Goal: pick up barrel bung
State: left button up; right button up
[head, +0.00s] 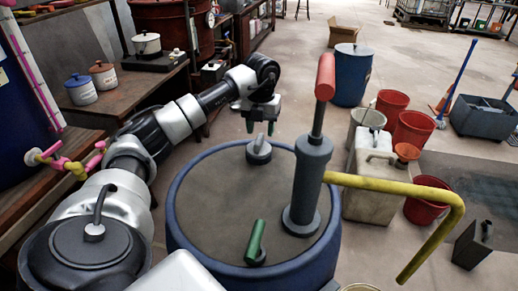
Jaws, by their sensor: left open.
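A blue barrel (190,247) with a flat grey-brown top stands in the middle of the head view. A grey bung (259,154) with a raised grip sits at the far edge of its top. A green-handled piece (256,240) on a dark round base sits at the near edge; I cannot tell whether it is also a bung. My left gripper (260,128) is open, fingers pointing down, just above the grey bung in the picture. It appears apart from the bung and holds nothing. My right gripper is not in view.
A hand pump (308,185) with red handle rises from the barrel top, right of the grey bung. Its yellow spout (420,190) reaches right. A pale jerrycan (368,180) and red buckets (412,130) stand on the right. A wooden bench (120,105) is at left.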

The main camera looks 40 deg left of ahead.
aim_at(259, 139)
pick_arm(q)
jog(key=f, duration=0.4)
jog(key=shift+s+a+f, duration=0.1)
jog(key=shift+a+f, duration=0.15)
grip_shut()
